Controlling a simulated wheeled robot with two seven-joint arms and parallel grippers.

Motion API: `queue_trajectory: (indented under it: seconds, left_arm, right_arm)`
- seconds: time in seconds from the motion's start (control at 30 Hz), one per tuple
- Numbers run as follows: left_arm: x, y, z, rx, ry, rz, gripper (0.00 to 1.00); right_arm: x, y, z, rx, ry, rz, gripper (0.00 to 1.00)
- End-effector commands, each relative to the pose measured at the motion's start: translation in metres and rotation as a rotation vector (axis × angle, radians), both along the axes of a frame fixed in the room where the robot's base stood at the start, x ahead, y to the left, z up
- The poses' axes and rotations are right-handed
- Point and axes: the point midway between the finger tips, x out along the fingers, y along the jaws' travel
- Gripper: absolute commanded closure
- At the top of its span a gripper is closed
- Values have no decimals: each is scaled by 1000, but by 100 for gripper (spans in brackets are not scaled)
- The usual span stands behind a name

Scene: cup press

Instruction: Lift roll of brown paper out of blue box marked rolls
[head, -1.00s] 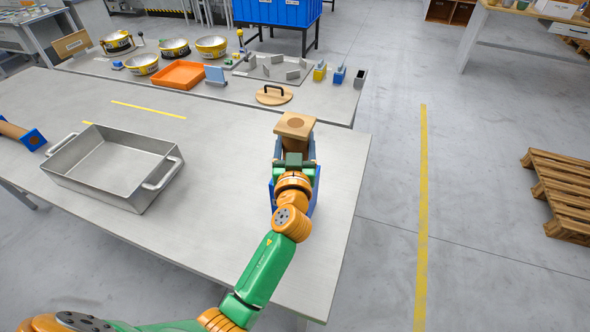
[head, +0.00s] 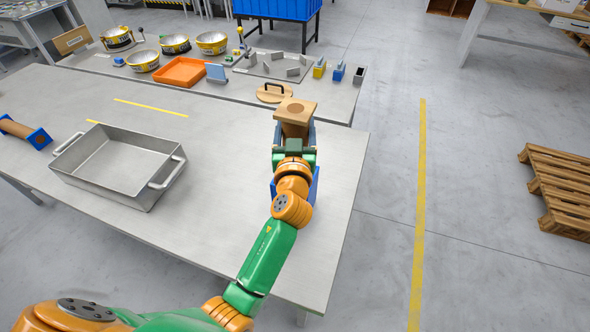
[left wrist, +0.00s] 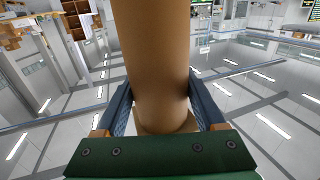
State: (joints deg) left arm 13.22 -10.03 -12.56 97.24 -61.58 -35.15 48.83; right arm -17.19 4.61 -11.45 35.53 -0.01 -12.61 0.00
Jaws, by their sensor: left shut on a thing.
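My left gripper (head: 294,140) is shut on the roll of brown paper (head: 295,116), which stands upright with a square brown end on top. In the left wrist view the roll's brown tube (left wrist: 155,55) runs between the two fingers of the left gripper (left wrist: 163,105). The blue box (head: 315,185) is on the table below, mostly hidden behind my left arm. Its marking does not show, and I cannot tell whether the roll's lower end is clear of the box. My right gripper is not in view.
A metal tray with handles (head: 70,178) stands left on the grey table (head: 220,220). A round wooden lid (head: 273,97) and an orange tray (head: 181,74) sit on the back table. Table between tray and gripper is clear.

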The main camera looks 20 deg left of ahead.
Motion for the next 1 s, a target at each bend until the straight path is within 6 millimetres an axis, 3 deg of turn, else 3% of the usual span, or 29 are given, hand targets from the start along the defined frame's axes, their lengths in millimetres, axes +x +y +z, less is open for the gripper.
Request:
queue_trajectory:
  seconds: [0.2, 0.57, 1.0]
  left_arm:
    - [0, 0, 22, 1, -3, 0, 84]
    - [0, 0, 23, 1, -3, -1, 84]
    - [0, 0, 58, -1, -3, 0, 84]
  right_arm:
    - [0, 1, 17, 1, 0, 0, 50]
    - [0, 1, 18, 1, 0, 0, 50]
    - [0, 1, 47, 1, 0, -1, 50]
